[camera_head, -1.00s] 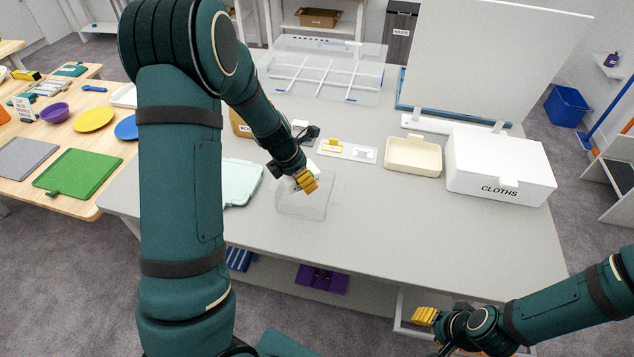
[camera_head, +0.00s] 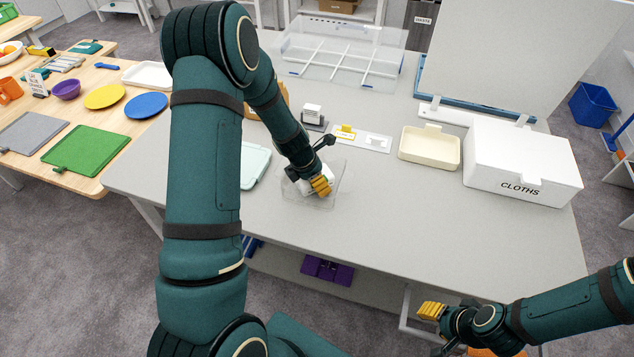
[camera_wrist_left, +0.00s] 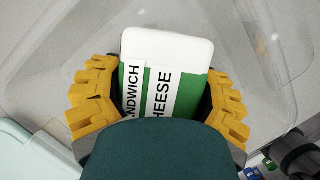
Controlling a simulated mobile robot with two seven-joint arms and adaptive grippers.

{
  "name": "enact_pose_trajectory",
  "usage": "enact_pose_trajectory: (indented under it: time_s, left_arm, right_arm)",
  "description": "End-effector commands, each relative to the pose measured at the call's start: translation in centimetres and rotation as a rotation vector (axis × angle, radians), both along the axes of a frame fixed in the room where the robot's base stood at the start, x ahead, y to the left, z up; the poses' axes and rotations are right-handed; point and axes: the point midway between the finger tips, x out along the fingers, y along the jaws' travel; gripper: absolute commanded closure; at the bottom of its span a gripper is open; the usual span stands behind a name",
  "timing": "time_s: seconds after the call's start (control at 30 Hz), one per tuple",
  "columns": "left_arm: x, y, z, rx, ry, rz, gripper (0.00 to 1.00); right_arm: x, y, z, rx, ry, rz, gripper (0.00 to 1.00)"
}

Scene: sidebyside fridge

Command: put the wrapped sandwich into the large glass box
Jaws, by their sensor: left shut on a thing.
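The wrapped sandwich (camera_wrist_left: 165,50) is white and green, with labels reading "SANDWICH" and "CHEESE" in the left wrist view. My left gripper (camera_wrist_left: 160,88) is shut on it, with yellow fingers on both sides. The large glass box (camera_head: 338,190) is clear and stands open on the grey table. My left gripper (camera_head: 319,186) is over or inside it in the head view; its walls (camera_wrist_left: 276,60) surround the fingers in the left wrist view. Whether the sandwich touches the box floor is unclear. My right gripper (camera_head: 432,311) is near the table's front edge, away from the box; its opening is unclear.
A pale mint lid or tray (camera_head: 255,163) lies left of the box. Behind are a clear divided organiser (camera_head: 350,48) and small label cards (camera_head: 362,138). A cream bin (camera_head: 430,147) and white CLOTHS box (camera_head: 522,165) stand right. The table's front right is clear.

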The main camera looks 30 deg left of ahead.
Motion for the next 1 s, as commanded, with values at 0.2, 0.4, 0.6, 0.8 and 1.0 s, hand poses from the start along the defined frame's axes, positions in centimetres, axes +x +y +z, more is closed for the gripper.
enact_pose_trajectory:
  time_s: [0.2,0.4,0.6,0.8,1.0]
  left_arm:
    - [0.0,0.0,-0.3,-0.001,-0.001,0.000,0.70]
    - [0.0,0.0,-0.6,0.000,0.000,0.000,0.23]
    - [0.0,0.0,-0.5,0.000,0.000,0.000,0.00]
    - [0.0,0.0,-0.1,0.000,-0.001,-0.001,0.00]
    - [-0.7,0.5,2.7,0.001,-0.004,-0.001,0.00]
  right_arm:
    - [0.0,0.0,-0.1,0.000,0.002,0.002,0.53]
    - [-0.1,0.0,-0.3,0.001,0.002,0.002,0.53]
    - [-0.1,0.0,-0.2,0.001,0.002,0.002,0.53]
    - [-0.1,0.0,0.1,0.001,0.000,0.001,0.53]
    - [0.2,0.0,0.8,-0.001,-0.004,-0.003,0.53]
